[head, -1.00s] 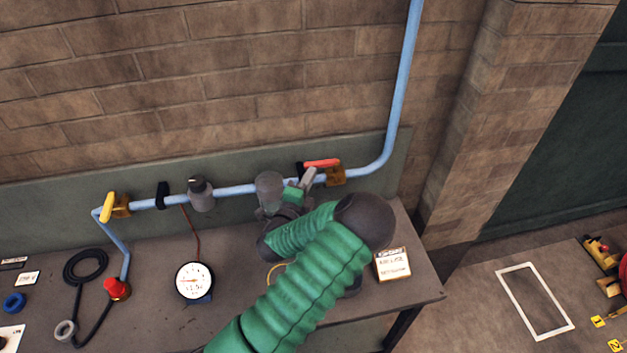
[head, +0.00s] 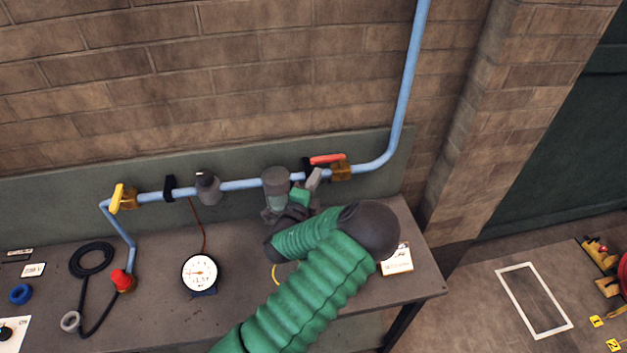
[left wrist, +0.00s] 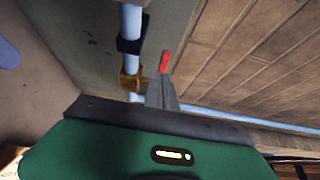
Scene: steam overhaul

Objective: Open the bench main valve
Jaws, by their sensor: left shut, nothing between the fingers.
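On the blue pipe (head: 240,185) along the back of the bench is a brass valve (head: 341,172) with a red lever (head: 327,159). The lever points left from the valve, roughly along the pipe. My left gripper (head: 315,177) is shut and empty, just in front of and left of the valve. A small gap seems to separate the fingertips from the lever; contact cannot be told. In the left wrist view the shut fingers (left wrist: 161,92) are beside the brass body (left wrist: 131,79), with the red lever (left wrist: 164,61) just beyond their tips. My right gripper is not seen.
A yellow-handled valve (head: 117,196), a grey fitting (head: 207,186) and a dark clamp (head: 169,188) sit farther left on the pipe. A gauge (head: 199,273), a red-capped fitting (head: 122,280) and a black hose (head: 91,259) are on the bench. A label card (head: 397,261) lies right of my arm.

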